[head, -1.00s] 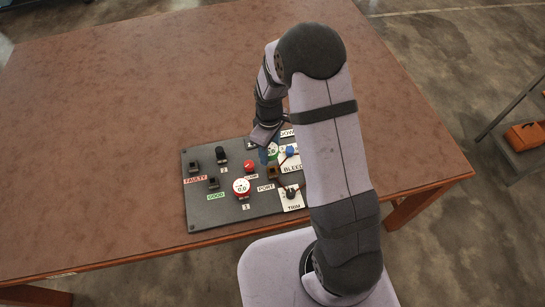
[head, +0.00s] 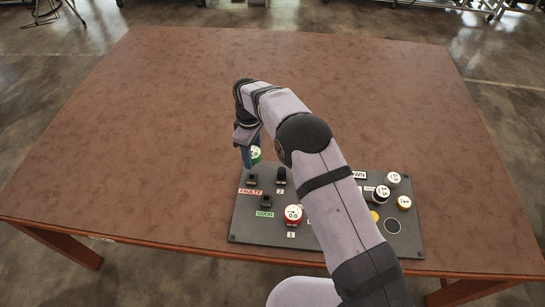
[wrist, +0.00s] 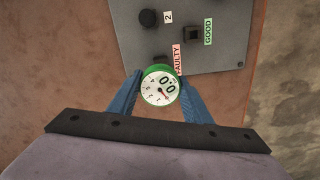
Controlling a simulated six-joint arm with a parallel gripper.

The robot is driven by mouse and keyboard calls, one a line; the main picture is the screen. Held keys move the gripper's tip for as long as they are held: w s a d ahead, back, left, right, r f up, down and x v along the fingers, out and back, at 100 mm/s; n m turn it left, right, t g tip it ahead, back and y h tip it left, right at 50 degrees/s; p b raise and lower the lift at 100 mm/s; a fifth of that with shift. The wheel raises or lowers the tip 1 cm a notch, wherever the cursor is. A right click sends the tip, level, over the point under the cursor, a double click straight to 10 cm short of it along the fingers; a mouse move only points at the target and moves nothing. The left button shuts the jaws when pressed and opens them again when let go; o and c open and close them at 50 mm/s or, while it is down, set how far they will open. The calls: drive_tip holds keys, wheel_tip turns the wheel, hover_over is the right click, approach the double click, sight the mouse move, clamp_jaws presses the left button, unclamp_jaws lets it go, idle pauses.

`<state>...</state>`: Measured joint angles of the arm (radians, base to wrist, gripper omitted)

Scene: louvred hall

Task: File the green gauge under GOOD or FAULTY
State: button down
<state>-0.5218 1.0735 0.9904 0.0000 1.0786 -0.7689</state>
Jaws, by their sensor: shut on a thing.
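My gripper (wrist: 160,95) is shut on the green gauge (wrist: 161,88), whose white dial reads 0.0 in the wrist view. In the head view the green gauge (head: 256,154) shows beside the blue fingers, held just behind the panel's back left corner, near the FAULTY socket. The FAULTY label (head: 250,191) is red, below a black square socket (head: 251,179). The GOOD label (head: 265,214) is green, below another black socket (head: 266,201). Both sockets look empty.
The dark panel (head: 243,228) lies on the brown table (head: 150,130). It bears a red gauge (head: 293,214) above label 1, a black knob (head: 281,175) by label 2, and several gauges at right. My arm hides the panel's middle. The table behind is clear.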

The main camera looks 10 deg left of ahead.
drive_tip(key=shift+a+r, duration=0.1)
drive_tip(key=shift+a, duration=0.45)
drive_tip(key=shift+f, duration=0.2)
drive_tip(key=b, duration=0.4)
hover_over(252, 179)
drive_tip(key=w, duration=0.1)
drive_tip(key=shift+a+f, duration=0.1)
drive_tip(key=shift+f, duration=3.15)
drive_tip(key=shift+f+b, duration=0.45)
drive_tip(key=shift+b, duration=0.1)
drive_tip(key=shift+f+b, duration=0.55)
drive_tip(key=shift+f, duration=0.3)
drive_tip(key=c, duration=0.9)
unclamp_jaws()
